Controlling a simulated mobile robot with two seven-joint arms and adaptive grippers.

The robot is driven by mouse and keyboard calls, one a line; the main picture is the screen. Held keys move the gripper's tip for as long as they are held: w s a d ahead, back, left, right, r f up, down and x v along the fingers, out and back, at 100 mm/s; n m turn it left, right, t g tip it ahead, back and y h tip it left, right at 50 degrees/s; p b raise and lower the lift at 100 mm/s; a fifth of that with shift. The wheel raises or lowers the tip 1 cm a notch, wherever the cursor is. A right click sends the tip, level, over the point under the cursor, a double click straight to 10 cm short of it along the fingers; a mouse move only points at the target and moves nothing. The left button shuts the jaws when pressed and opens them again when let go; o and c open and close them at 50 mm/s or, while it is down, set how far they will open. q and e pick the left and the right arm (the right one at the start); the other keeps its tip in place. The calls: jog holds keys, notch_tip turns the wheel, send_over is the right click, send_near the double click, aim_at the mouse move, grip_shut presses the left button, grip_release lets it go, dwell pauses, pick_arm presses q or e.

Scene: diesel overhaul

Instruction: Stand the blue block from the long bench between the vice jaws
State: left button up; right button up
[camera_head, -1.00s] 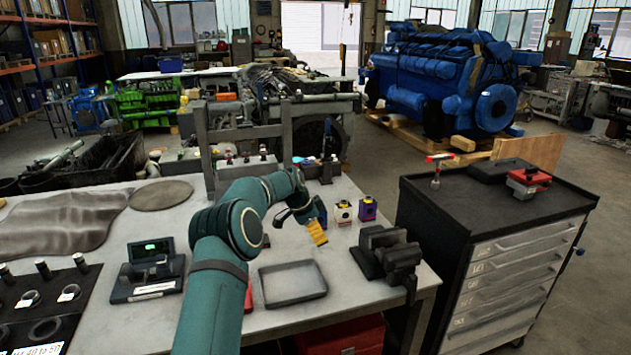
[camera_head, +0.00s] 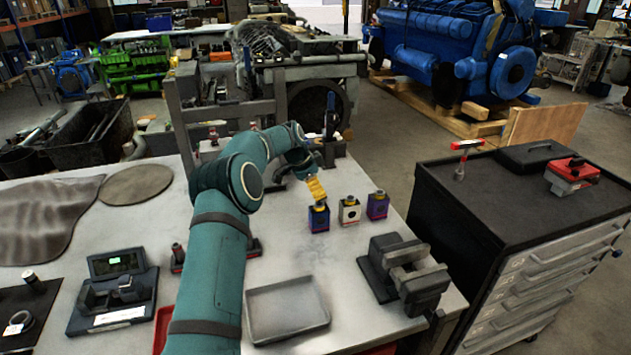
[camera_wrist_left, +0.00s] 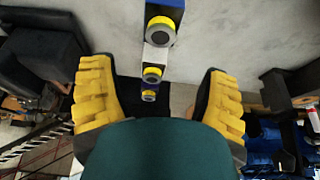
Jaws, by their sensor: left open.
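The blue block (camera_head: 319,220), with a yellow and dark round top, stands on the long bench at the left end of a row of three similar blocks. It shows at the top edge of the left wrist view (camera_wrist_left: 168,8). My left gripper (camera_head: 316,189) has yellow fingers and is just above and behind the blue block in the head view. In the left wrist view its fingers (camera_wrist_left: 157,82) are spread wide with nothing held between them. The grey vice (camera_head: 405,272) stands at the bench's right front, its jaws apart and empty. My right gripper is not in view.
The white block (camera_head: 349,211) and purple block (camera_head: 377,206) stand close to the right of the blue one. A shallow grey tray (camera_head: 287,333) lies in front. A dark tool cabinet (camera_head: 500,200) stands right of the bench. The bench between blocks and tray is clear.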

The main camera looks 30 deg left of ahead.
aim_at(319, 203)
pick_arm(q)
jog(key=shift+s+d+f+b, duration=0.15)
jog(key=shift+f+b, duration=0.5)
jog(key=shift+f, duration=0.25)
jog(key=shift+f+b, duration=2.1)
jog(key=shift+f, duration=1.45)
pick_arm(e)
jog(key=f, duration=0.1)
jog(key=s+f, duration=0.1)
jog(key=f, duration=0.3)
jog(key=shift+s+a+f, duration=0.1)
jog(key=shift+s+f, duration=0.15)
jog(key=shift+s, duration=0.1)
pick_arm(q)
jog(key=shift+c, duration=0.2)
jog(key=c, duration=1.1)
jog(key=shift+r, duration=0.1)
jog(key=shift+r, duration=0.1)
jog(key=shift+r+p, duration=1.5)
jog(key=shift+r, duration=0.85)
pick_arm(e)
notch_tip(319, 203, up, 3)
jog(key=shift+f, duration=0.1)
